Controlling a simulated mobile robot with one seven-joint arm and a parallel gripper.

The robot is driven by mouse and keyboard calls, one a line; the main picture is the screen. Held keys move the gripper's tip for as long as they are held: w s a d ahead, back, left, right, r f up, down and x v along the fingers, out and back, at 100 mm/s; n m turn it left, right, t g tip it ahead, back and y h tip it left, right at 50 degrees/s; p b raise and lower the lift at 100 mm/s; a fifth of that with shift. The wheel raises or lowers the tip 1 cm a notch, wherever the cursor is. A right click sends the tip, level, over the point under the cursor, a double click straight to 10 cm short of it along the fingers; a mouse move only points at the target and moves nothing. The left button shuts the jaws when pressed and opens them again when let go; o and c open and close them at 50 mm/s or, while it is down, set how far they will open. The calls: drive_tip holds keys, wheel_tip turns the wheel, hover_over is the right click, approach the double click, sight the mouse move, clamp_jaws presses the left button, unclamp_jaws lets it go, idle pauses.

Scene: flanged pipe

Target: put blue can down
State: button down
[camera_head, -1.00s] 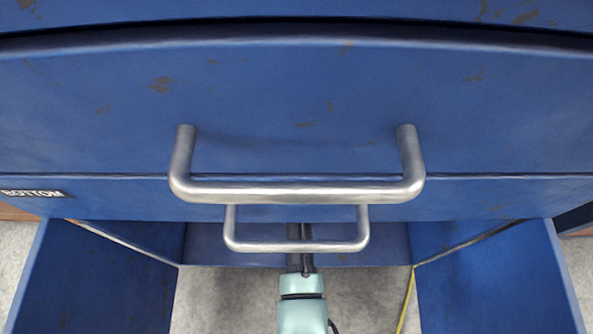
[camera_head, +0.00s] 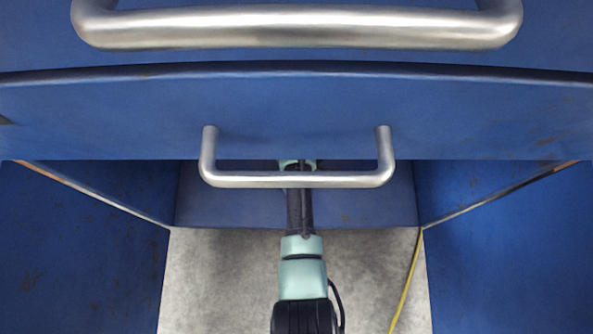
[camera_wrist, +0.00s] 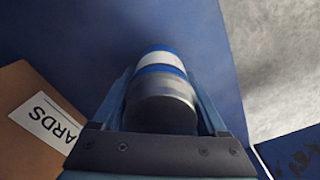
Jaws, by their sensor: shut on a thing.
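The blue can (camera_wrist: 160,72), with blue and white bands and a bare metal end, shows in the middle of the wrist view. My gripper (camera_wrist: 160,95) is shut on it, with a finger on each side. A blue surface lies behind the can; I cannot tell whether the can touches it. In the head view the can and my gripper are hidden behind blue drawer fronts; only part of my arm shows below.
Blue drawers with metal handles (camera_head: 297,180) fill the head view, with blue side walls (camera_head: 75,250) left and right. A yellow line (camera_head: 405,285) lies on the grey floor (camera_head: 215,280). A brown box with a white label (camera_wrist: 47,122) stands left in the wrist view.

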unclamp_jaws()
drive_tip(key=shift+f, duration=0.1)
wheel_tip(320, 180, up, 12)
drive_tip(key=p, duration=0.9)
drive_tip(key=shift+r, duration=0.2)
